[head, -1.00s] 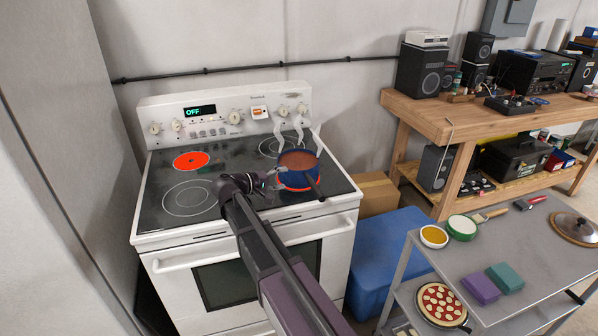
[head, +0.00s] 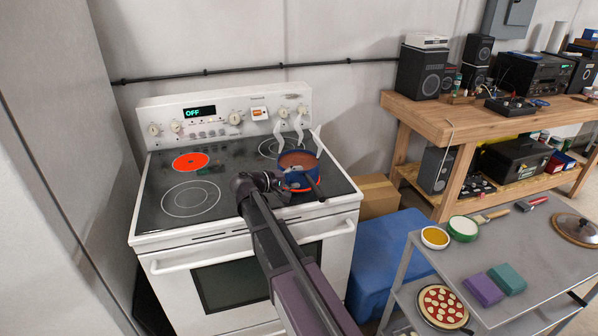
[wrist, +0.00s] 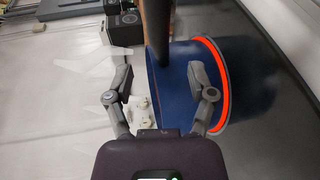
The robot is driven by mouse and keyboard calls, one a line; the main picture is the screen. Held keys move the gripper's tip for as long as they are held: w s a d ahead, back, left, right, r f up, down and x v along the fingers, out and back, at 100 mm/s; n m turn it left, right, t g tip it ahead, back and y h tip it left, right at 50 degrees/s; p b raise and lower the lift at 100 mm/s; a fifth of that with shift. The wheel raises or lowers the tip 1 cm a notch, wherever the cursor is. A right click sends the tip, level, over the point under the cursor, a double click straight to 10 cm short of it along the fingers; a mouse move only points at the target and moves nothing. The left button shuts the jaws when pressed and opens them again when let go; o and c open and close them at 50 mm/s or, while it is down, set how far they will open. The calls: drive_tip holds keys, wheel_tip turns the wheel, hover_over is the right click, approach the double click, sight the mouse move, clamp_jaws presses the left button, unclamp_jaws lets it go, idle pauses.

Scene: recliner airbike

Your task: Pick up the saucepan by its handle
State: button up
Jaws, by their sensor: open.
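A blue saucepan (head: 297,170) with reddish-brown contents stands on the front right burner of the stove, with steam rising from it. Its dark handle (head: 314,189) points toward the front right. My gripper (head: 284,187) is at the near left side of the pan, close to the handle. In the wrist view my gripper (wrist: 165,85) is open. The handle (wrist: 157,45) comes down between the two fingers, apart from both as far as I can tell. The blue pan wall (wrist: 235,90) lies behind the right finger.
The stove (head: 167,214) has a glowing red rear left burner (head: 197,162); a red ring also shows under the pan. A metal cart (head: 540,249) stands at the right, with bowls, sponges and a lid. A wooden workbench (head: 440,127) is behind it.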

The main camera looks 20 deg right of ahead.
sight(304, 177)
drive_tip(key=shift+b+x, duration=0.45)
drive_tip(key=shift+x, duration=1.7)
drive_tip(key=shift+s+f, duration=0.1)
drive_tip(key=shift+s, duration=0.05)
drive_tip(key=shift+c, duration=0.2)
clamp_jaws()
